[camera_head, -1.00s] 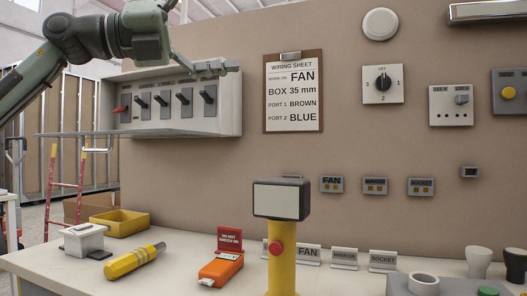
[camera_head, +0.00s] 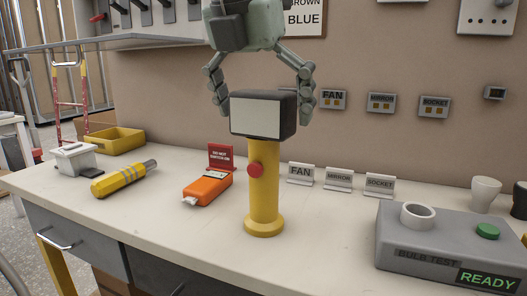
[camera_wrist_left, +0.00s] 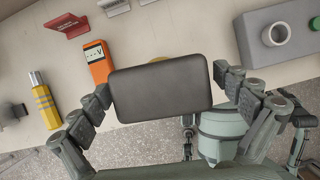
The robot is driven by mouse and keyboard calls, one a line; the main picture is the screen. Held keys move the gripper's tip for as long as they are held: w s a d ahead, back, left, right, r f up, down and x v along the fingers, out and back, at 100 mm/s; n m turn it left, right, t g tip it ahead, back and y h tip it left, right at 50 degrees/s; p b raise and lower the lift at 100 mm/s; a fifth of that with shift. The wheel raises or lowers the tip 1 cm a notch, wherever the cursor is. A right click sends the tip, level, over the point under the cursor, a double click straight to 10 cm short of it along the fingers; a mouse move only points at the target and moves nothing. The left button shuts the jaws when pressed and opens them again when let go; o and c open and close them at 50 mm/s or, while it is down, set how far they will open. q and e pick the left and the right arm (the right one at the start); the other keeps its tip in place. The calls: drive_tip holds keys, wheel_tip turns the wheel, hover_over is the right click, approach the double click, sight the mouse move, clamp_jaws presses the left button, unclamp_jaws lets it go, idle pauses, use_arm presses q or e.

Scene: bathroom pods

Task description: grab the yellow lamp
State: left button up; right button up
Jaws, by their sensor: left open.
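The yellow lamp (camera_head: 264,190) stands upright on the bench, with a round yellow base, a red button on its post and a dark box head (camera_head: 264,114) with a pale front panel. My left gripper (camera_head: 263,104) is above it, pointing down, open, with one finger at each side of the head. In the left wrist view the dark top of the head (camera_wrist_left: 160,88) fills the space between the fingers and hides most of the yellow post. The fingertips are close to its sides; I cannot tell whether they touch. My right gripper is not in view.
An orange meter (camera_head: 208,189) with a red sign (camera_head: 221,156) and a yellow banded cylinder (camera_head: 122,179) lie left of the lamp. Small label stands (camera_head: 338,181) are behind it to the right. A grey bulb test box (camera_head: 400,258) sits at right. The bench front is clear.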

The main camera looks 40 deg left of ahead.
sight(264, 165)
use_arm(q)
drive_tip(key=x, duration=0.3)
drive_tip(key=shift+w+f, duration=0.15)
drive_tip(key=shift+c, duration=0.2)
drive_tip(key=c, duration=1.4)
